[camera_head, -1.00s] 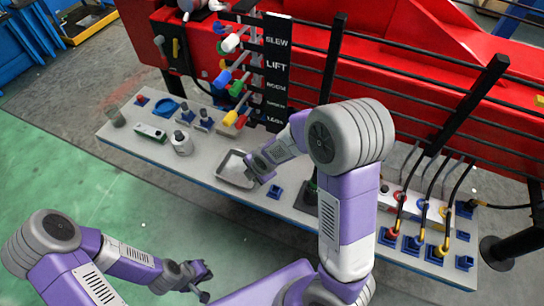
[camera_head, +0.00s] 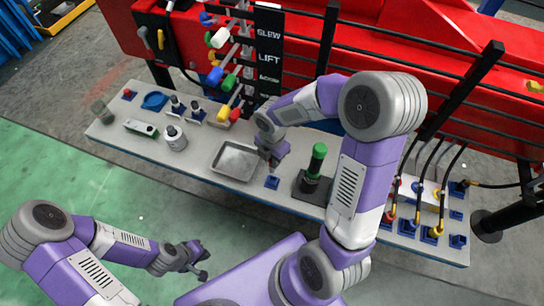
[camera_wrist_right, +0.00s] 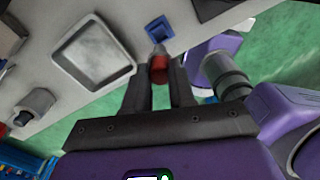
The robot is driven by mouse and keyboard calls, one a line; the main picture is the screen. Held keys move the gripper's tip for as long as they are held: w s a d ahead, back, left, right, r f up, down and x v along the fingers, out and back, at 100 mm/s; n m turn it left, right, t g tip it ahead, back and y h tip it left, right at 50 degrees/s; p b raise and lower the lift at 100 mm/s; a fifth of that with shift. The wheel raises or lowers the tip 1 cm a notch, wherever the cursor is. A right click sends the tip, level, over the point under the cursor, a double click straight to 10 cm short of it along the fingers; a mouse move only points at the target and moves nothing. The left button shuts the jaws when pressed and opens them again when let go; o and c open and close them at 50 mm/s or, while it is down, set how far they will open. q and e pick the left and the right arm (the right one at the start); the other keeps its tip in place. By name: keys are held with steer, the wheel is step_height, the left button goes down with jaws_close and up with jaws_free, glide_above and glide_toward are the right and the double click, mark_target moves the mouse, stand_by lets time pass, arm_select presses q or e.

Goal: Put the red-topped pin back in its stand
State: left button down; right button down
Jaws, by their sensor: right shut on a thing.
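The red-topped pin (camera_wrist_right: 158,70) is between the fingers of my right gripper (camera_wrist_right: 160,84) in the right wrist view. Its pale lower end points toward a small blue stand (camera_wrist_right: 160,30). The same stand (camera_head: 272,183) shows in the head view, on the bench just in front of my right gripper (camera_head: 271,160). The pin looks close to the stand but apart from it; the exact gap is hard to judge. My left gripper (camera_head: 202,263) hangs low in front of the bench, empty, its fingers apart.
A metal tray (camera_head: 236,161) lies left of the stand. A white canister (camera_head: 175,138) is further left. Levers (camera_head: 222,76) rise behind, and hoses with blue sockets (camera_head: 407,228) are at the right.

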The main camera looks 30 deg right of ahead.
mark_target(272, 172)
steer(key=shift+r, duration=0.15)
steer(key=shift+f+b, duration=2.05)
steer(key=shift+f, duration=0.85)
steer(key=shift+f, duration=0.15)
steer(key=shift+f+b, duration=1.3)
steer(key=shift+f, duration=0.35)
steer(key=c, duration=0.9)
jaws_free()
steer(key=shift+o, duration=0.2)
steer(key=shift+r, duration=0.1)
step_height(272, 172, up, 5)
steer(key=p, duration=0.5)
